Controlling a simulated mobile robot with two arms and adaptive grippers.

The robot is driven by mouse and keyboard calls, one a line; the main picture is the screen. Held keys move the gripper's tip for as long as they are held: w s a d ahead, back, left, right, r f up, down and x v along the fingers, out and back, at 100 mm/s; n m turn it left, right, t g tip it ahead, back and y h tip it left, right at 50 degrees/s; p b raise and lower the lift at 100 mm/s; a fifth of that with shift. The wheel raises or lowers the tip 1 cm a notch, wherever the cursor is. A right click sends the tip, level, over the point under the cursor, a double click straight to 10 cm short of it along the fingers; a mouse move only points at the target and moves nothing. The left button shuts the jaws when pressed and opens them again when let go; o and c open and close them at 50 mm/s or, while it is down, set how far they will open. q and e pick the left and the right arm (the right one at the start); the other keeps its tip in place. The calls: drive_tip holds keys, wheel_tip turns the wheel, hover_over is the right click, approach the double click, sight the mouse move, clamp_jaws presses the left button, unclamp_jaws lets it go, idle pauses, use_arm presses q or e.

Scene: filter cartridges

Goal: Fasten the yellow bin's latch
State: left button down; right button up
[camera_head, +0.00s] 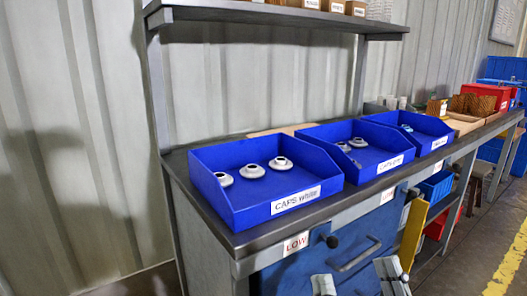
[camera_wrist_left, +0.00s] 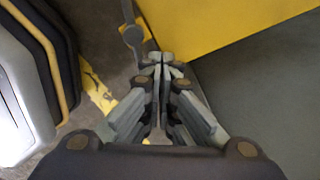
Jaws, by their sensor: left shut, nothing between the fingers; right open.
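A yellow panel (camera_wrist_left: 225,28), likely part of the yellow bin, fills the upper right of the left wrist view. A grey bar with a round joint (camera_wrist_left: 133,36) stands to its left; I cannot tell whether it is the latch. My left gripper (camera_wrist_left: 163,58) is shut and empty, its fingertips pointing toward the panel's lower left corner; contact is unclear. In the head view a narrow yellow panel (camera_head: 412,236) stands beside the blue cabinet front. My right gripper (camera_head: 357,281) is open at the bottom edge, in front of the cabinet, with nothing seen between its fingers.
Blue trays (camera_head: 232,204) with white caps stand on the grey workbench (camera_head: 190,185). A cabinet handle (camera_head: 357,256) sticks out below the bench edge. A blue bin (camera_head: 436,186) sits under the bench. The floor (camera_head: 470,262) at right is clear.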

use_arm(q)
drive_tip(key=shift+s+d+p, duration=0.4)
drive_tip(key=shift+s+p, duration=0.1)
drive_tip(key=shift+p, duration=0.25)
use_arm(e)
drive_tip(key=w+f+g+h, duration=0.1)
drive_tip(key=w+f+g, duration=0.2)
drive_tip(key=f, duration=0.2)
drive_tip(key=shift+w+a+f+g, duration=0.2)
drive_tip(key=shift+w+f+g, duration=0.05)
drive_tip(key=shift+w+g, duration=0.15)
use_arm(q)
drive_tip(key=shift+s+d+p, duration=0.15)
drive_tip(key=shift+s+p, duration=0.05)
drive_tip(key=shift+p, duration=0.1)
drive_tip(key=shift+s+d+p, duration=0.15)
drive_tip(key=shift+s+p, duration=0.3)
use_arm(e)
wheel_tip(320, 180, down, 7)
drive_tip(key=w+g+h, duration=0.1)
drive_tip(key=g, duration=0.3)
drive_tip(key=shift+w+d+h, duration=0.15)
drive_tip(key=shift+d+h, duration=0.15)
